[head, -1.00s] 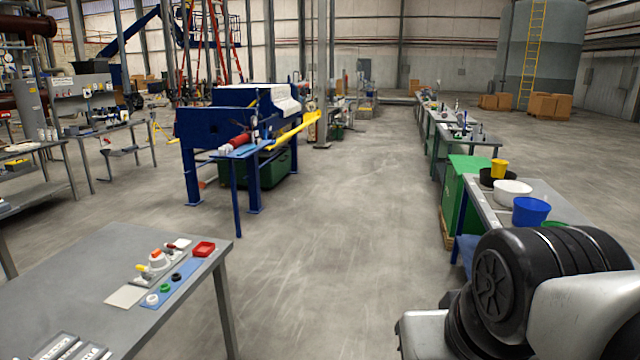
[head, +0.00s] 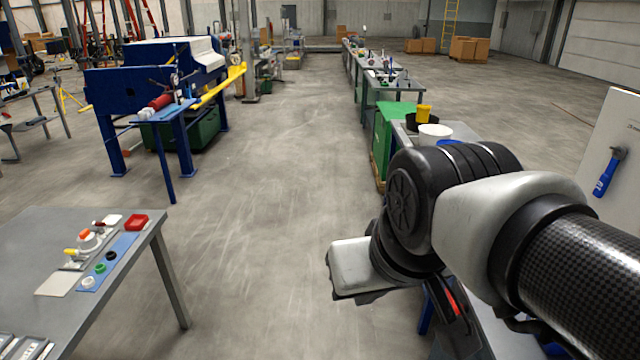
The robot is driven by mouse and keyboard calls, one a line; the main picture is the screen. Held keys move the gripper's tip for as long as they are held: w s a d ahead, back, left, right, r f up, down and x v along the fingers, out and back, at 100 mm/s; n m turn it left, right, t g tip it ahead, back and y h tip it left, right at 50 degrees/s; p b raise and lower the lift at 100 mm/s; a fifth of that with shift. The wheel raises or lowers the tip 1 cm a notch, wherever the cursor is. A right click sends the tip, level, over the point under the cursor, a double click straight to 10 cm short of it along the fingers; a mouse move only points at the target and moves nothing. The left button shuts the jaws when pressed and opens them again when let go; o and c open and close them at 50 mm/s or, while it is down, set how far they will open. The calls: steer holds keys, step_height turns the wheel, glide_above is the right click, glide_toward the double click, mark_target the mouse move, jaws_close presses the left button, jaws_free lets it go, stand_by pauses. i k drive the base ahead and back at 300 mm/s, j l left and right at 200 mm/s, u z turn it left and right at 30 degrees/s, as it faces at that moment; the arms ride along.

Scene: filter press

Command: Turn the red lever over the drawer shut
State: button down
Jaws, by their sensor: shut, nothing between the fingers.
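I cannot make out a red lever over a drawer, nor a drawer, in the head view. My arm fills the lower right, with its white links and black joint in front of the right-hand bench. My gripper is not clearly visible; my arm hides part of that area. A dark piece with a red stripe (head: 452,301) shows just below my arm, and I cannot tell what it is. A white panel (head: 624,130) at the right edge carries a blue lever-like handle (head: 609,172), which is tilted.
The floor (head: 270,180) between is clear.

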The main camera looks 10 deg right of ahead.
mark_target(455, 308)
steer(key=i+z, duration=0.1)
steer(key=z, duration=0.35)
steer(key=i+j+z, duration=0.1)
steer(key=z, duration=0.35)
steer(key=j+z, duration=0.1)
steer(key=z, duration=0.35)
steer(key=k+z, duration=0.4)
steer(key=k, duration=0.2)
steer(key=z, duration=0.3)
steer(key=i+j+u, duration=0.15)
steer(key=i+j, duration=0.65)
steer(key=i+j+u, duration=0.2)
steer(key=i+j, duration=0.55)
steer(key=i, duration=0.1)
